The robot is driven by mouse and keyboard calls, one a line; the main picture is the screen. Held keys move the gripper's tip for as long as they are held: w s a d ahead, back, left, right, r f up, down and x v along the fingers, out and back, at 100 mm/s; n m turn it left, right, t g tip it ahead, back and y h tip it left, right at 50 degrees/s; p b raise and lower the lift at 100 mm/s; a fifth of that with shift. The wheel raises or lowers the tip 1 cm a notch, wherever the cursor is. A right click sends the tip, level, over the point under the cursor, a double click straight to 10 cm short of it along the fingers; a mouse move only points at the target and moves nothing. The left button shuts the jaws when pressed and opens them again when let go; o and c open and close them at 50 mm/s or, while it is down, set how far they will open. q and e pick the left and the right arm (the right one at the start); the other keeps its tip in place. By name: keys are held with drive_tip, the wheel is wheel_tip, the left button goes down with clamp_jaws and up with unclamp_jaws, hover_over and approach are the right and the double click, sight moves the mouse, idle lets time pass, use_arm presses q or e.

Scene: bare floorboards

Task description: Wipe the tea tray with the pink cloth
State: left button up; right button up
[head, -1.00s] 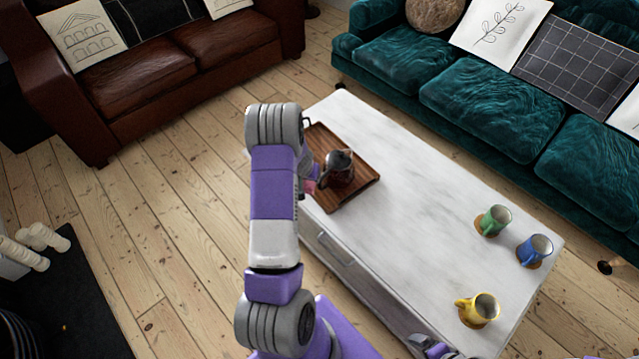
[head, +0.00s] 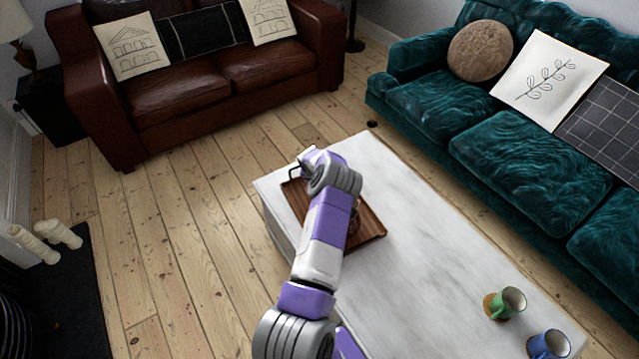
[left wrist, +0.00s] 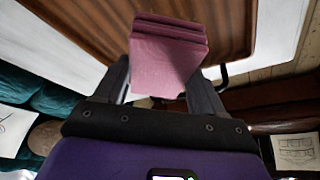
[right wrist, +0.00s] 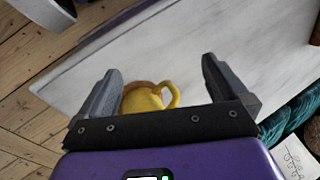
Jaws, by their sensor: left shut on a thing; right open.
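The brown wooden tea tray (head: 370,229) lies on the white table, partly covered from view by my left arm. A dark teapot (head: 353,222) on it shows only as a sliver beside that arm. In the left wrist view, my left gripper (left wrist: 166,78) is shut on the folded pink cloth (left wrist: 168,62). The cloth is over the tray's wooden surface (left wrist: 90,30); I cannot tell whether they touch. The cloth is hidden in the head view. My right gripper (right wrist: 162,75) is open and empty, with a yellow mug (right wrist: 143,99) beyond its fingers.
A green mug (head: 508,302) and a blue mug (head: 550,344) stand on coasters at the table's near right. The table middle (head: 430,240) is clear. A teal sofa (head: 480,130) lies along the right, and a brown leather sofa (head: 200,85) stands behind.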

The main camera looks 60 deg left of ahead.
use_arm(q)
drive_tip(key=f+b, duration=0.2)
drive_tip(key=f, duration=0.1)
drive_tip(key=shift+s+f, duration=0.2)
drive_tip(key=shift+f, duration=0.1)
use_arm(e)
wheel_tip(320, 180, down, 2)
drive_tip(key=shift+s+f, duration=0.1)
drive_tip(key=shift+s, duration=0.05)
use_arm(q)
drive_tip(key=shift+f+b, duration=0.45)
drive_tip(key=shift+f, duration=0.6)
use_arm(e)
drive_tip(key=shift+f, duration=0.45)
use_arm(q)
drive_tip(key=shift+f+b, duration=0.95)
drive_tip(key=shift+f, duration=0.05)
use_arm(e)
drive_tip(key=shift+f, duration=0.95)
use_arm(q)
drive_tip(key=shift+w, duration=0.1)
drive_tip(key=shift+w+d+r, duration=0.15)
drive_tip(key=shift+w, duration=1.8)
